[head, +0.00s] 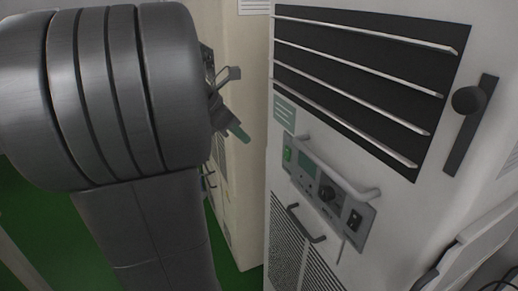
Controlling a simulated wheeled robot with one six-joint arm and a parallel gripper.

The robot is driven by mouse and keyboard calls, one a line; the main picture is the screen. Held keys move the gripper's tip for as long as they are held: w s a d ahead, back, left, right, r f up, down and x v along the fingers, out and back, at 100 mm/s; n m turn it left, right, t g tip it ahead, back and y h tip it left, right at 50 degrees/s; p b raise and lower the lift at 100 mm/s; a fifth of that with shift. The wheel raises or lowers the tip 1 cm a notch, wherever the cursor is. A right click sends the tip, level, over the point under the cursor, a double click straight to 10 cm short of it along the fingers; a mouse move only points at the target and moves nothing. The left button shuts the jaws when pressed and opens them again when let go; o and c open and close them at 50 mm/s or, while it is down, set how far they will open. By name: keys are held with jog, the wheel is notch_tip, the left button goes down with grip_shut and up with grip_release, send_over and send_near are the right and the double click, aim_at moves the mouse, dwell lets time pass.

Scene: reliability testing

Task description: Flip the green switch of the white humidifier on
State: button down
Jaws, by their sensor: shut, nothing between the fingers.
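The white humidifier (380,190) is the tall white cabinet filling the right half of the view. Its grey control panel (318,222) sits below dark slats and carries a small display, a dark knob and a black switch. The green switch (287,153) is small, at the panel's upper left; its position cannot be read at this size. My gripper (239,131) is shut and empty, left of the panel and apart from the switch in the picture. My arm hides part of the gripper.
A handle (340,180) sticks out across the panel, with a second handle (305,225) lower down. A beige cabinet (245,200) stands behind my gripper, across a narrow gap. The green floor (60,230) shows at lower left. A dark lever with a round knob (467,100) is at upper right.

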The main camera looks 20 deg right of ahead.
aim_at(287, 154)
jog(key=shift+f, duration=0.1)
dwell(0.3)
jog(key=d+r+p+x, duration=0.1)
jog(key=d+x, duration=0.1)
jog(key=x, duration=1)
jog(key=shift+d, duration=0.35)
jog(key=shift+r, duration=0.15)
jog(key=shift+d+p, duration=0.2)
jog(key=shift+p, duration=0.15)
jog(key=shift+w, duration=0.1)
